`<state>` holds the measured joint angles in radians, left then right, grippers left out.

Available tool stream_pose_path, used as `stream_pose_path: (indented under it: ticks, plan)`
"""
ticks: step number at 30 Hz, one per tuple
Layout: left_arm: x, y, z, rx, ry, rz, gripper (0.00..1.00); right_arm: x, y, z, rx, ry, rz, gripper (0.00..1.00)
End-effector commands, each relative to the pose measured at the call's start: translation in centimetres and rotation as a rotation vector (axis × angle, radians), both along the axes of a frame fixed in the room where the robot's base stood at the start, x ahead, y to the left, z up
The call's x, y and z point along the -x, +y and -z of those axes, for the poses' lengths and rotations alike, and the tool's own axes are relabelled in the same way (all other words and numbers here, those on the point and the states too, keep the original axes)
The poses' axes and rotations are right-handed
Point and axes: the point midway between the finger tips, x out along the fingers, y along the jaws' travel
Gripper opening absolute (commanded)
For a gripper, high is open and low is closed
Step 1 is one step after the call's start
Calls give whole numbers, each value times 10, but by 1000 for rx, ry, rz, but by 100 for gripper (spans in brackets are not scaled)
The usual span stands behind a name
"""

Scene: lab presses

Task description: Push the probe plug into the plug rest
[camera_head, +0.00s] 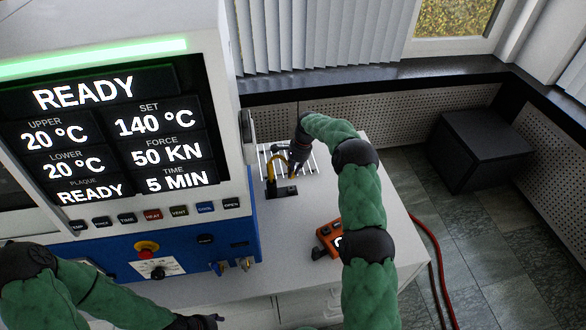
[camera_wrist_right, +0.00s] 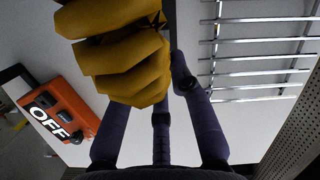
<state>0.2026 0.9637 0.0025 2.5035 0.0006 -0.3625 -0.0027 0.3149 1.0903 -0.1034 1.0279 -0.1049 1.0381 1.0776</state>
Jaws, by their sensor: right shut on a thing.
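My right gripper (camera_head: 297,155) is low over the worktop beside the press, pointing down. Whether the plug touches the rest is too small to tell. My left gripper (camera_head: 200,322) is at the bottom edge, dark and partly cut off; its jaws are unclear.
A wire rack (camera_head: 308,162) lies behind the rest. An orange device (camera_head: 326,238) stands nearer the front; its label reads OFF in the wrist view (camera_wrist_right: 55,110). The press (camera_head: 225,120) stands close on the left. A red hose (camera_head: 440,262) hangs beyond the worktop's right edge.

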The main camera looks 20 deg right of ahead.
Motion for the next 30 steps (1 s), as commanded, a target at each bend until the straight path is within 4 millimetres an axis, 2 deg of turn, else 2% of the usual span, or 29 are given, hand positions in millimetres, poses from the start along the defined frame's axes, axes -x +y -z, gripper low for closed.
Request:
stream_pose_path:
  ticks: [3,15,30]
  plan:
    - [0,0,8,0,0,0,54,0,0,13,0,1,0,0]
    - [0,0,25,0,0,0,54,0,0,42,0,1,-1,0]
    - [0,0,26,0,0,0,54,0,0,45,0,0,-1,0]
